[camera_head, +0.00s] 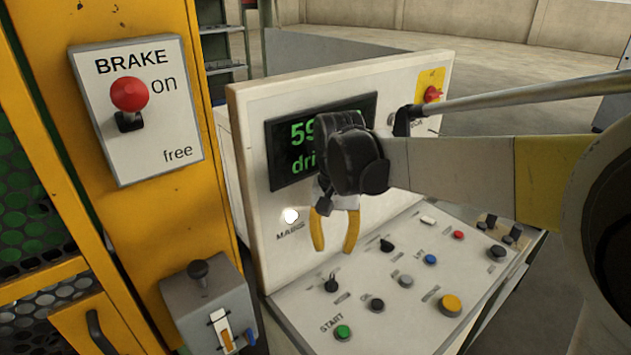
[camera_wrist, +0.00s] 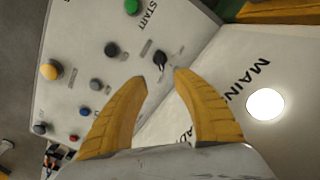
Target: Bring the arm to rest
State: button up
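My gripper (camera_head: 335,232) has yellow fingers and hangs in front of the upright panel of the control console (camera_head: 245,170), above its sloped button board. In the wrist view the gripper (camera_wrist: 161,82) is open, with nothing between its fingertips. A small black switch (camera_wrist: 160,58) shows just beyond the tips. My arm reaches in from the right and hides part of the display (camera_head: 290,165), which reads "59" and "dri" in green. The lit white MAINS lamp (camera_head: 290,215) is left of the fingers.
A BRAKE plate with a red-knobbed lever (camera_head: 129,94), near "on", is on the yellow post at left. The board carries a green START button (camera_head: 343,332), a yellow button (camera_head: 450,305) and several others.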

jog(key=s+d+n+t, duration=0.1)
jog(key=s+d+t, duration=0.2)
jog(key=s+d, duration=0.2)
jog(key=s+d+r+n+t, duration=0.1)
jog(key=s+d+t, duration=0.3)
jog(key=s, duration=0.7)
jog(key=shift+d+r, duration=0.15)
jog(key=shift+d, duration=0.65)
